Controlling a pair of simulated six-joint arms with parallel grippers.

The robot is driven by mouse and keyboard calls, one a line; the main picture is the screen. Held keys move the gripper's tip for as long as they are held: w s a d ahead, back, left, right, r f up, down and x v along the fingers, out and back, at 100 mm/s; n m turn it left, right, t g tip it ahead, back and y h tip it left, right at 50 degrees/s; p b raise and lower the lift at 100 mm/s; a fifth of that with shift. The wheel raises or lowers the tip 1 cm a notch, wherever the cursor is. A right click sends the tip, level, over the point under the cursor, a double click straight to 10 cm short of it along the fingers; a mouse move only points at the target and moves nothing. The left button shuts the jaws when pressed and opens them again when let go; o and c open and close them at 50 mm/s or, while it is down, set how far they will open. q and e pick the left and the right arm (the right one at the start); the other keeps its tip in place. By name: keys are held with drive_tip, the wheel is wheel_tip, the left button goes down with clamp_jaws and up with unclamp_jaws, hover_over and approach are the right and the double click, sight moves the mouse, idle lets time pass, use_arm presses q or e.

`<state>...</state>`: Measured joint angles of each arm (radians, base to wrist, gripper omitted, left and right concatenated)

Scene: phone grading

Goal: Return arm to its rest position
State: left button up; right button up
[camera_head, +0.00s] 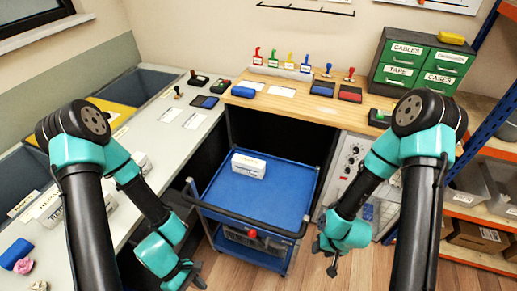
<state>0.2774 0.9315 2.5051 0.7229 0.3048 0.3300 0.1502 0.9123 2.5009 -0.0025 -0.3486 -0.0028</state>
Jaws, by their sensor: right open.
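My right arm is bent, with its forearm reaching down and left. Its gripper (328,264) hangs open over the floor at the right of the blue cart (285,190), apart from it, and holds nothing that I can see. My left arm is bent too, reaching down and right. Its gripper (199,276) is low at the front left of the cart, partly hidden behind its own wrist, and its jaws cannot be made out. A white box (248,165) lies on the cart's blue top, apart from both grippers.
A grey counter (185,135) runs along the left, with small boxes and stamps. A wooden bench (270,103) at the back holds colored stamps, ink pads and a green drawer cabinet (420,65). Shelves (480,205) with bins stand at right. Wooden floor shows in front of the cart.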

use_arm(q)
drive_tip(key=w+a+f+m+t+y, duration=0.1)
drive_tip(key=w+f+m+t+y, duration=0.1)
drive_tip(key=w+m, duration=0.4)
drive_tip(key=w+a+f+m+t+y, duration=0.2)
drive_tip(key=w+f+m+t, duration=0.1)
drive_tip(key=w+m, duration=0.3)
drive_tip(key=w+t, duration=0.1)
drive_tip(key=w, duration=0.1)
drive_tip(key=shift+w+a+m, duration=0.3)
drive_tip(key=shift+w+m, duration=0.1)
idle(1.4)
